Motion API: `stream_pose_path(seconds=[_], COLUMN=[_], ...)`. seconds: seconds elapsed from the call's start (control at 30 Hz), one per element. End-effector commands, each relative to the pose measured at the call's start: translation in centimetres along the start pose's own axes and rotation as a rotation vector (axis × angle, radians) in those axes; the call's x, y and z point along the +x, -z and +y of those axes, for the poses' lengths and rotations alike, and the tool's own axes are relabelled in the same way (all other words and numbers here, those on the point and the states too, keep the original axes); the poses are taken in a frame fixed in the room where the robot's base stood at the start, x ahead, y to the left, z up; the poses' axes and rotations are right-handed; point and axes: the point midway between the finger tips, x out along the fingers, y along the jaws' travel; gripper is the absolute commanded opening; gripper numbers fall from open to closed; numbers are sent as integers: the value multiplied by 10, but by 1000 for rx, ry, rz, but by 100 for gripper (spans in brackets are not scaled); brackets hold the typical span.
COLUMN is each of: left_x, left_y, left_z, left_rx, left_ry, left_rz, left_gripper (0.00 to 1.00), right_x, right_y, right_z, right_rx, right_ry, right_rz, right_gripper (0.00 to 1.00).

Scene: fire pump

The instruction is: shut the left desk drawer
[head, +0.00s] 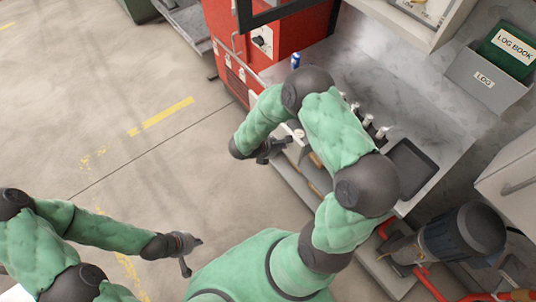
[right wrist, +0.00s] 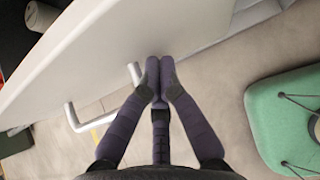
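A pale drawer front (right wrist: 100,70) with a white bar handle (right wrist: 75,118) fills the upper left of the right wrist view. In the head view only a small pale part of the drawer area (head: 296,132) shows beside my right gripper; my right arm hides most of the desk front, so I cannot tell how far the drawer stands out. My right gripper (right wrist: 158,78) has its fingertips together, close to the panel and right of the handle. It also shows in the head view (head: 283,147). My left gripper (head: 192,254) is open and empty over the floor, away from the desk.
The grey desk top (head: 435,130) holds a dark tray (head: 410,168), a blue can (head: 295,60) and several small bottles. A red cabinet (head: 230,40) stands behind at the left. A dark motor (head: 460,235) with red pipes is at right. The floor at left is clear.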

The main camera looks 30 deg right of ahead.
Motion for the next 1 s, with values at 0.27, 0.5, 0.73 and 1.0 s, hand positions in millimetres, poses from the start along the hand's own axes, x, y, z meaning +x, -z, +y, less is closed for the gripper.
stream_pose_path(seconds=[0.27, 0.5, 0.73, 1.0], left_x=[9, 13, 13, 13], left_y=[0, 0, 0, 0], left_z=[-3, -4, -5, -5], left_rx=[0, 0, 0, 0], left_ry=[0, 0, 0, 0], left_rz=[0, 0, 0, 0], left_gripper=[0, 0, 0, 0], right_x=[41, 58, 62, 62], right_y=[-39, -57, -62, -63], right_z=[-1, 0, 0, 0], right_rx=[3, 2, 1, 3], right_ry=[2, 0, 0, 0], right_rz=[0, 0, 0, -2], right_gripper=[0, 0, 0, 0])
